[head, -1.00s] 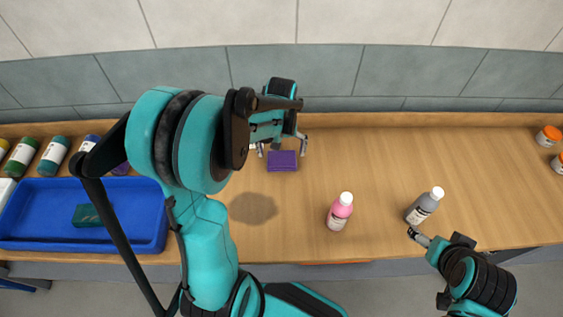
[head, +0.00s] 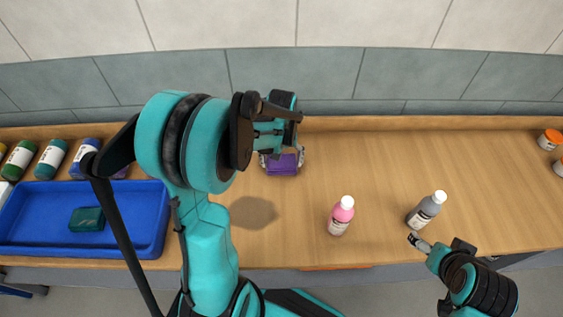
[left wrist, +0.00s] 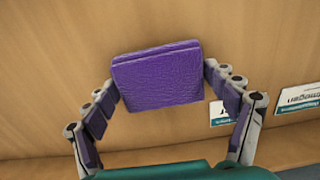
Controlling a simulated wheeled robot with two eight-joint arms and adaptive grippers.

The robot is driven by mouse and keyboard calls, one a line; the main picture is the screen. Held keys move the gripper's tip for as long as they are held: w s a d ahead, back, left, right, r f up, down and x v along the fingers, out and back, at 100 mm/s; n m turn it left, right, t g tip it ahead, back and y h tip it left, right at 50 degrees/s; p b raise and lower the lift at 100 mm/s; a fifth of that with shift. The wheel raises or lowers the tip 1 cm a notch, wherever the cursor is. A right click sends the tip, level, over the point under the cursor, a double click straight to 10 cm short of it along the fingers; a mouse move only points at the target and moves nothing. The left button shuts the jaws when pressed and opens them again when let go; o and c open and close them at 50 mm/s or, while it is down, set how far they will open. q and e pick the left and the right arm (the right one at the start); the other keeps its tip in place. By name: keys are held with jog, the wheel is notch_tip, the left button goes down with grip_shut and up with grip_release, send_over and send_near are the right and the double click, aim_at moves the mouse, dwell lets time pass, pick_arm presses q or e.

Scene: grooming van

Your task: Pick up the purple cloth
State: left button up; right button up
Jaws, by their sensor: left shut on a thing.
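The purple cloth (head: 283,165) is a small folded block on the wooden counter, in the middle of the head view. My left gripper (head: 282,158) is over it with a finger at each side. In the left wrist view the cloth (left wrist: 158,76) sits between the two fingertips (left wrist: 160,88), which press on its left and right sides. I cannot tell any gap between the cloth and the counter. My right gripper (head: 417,241) is at the counter's front edge, near the grey bottle; its fingers are too small to read.
A blue tray (head: 150,215) holding a dark green cloth (head: 87,220) is at the left, with several bottles behind it. Orange-lidded jars (head: 549,139) are far right. The counter's right middle is clear.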

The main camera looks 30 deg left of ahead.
aim_at(281, 161)
pick_arm(q)
jog(key=shift+r, duration=0.5)
notch_tip(281, 161, up, 3)
jog(key=shift+p, duration=0.85)
jog(key=s+d+r+p, duration=0.3)
jog(key=s+d+r, duration=0.3)
jog(key=s, duration=0.3)
jog(key=shift+s+d+r, duration=0.3)
jog(key=shift+d+r, duration=0.05)
jog(key=shift+r, duration=0.05)
jog(key=shift+o, duration=0.6)
jog(key=shift+w, duration=0.1)
jog(key=shift+c, duration=0.2)
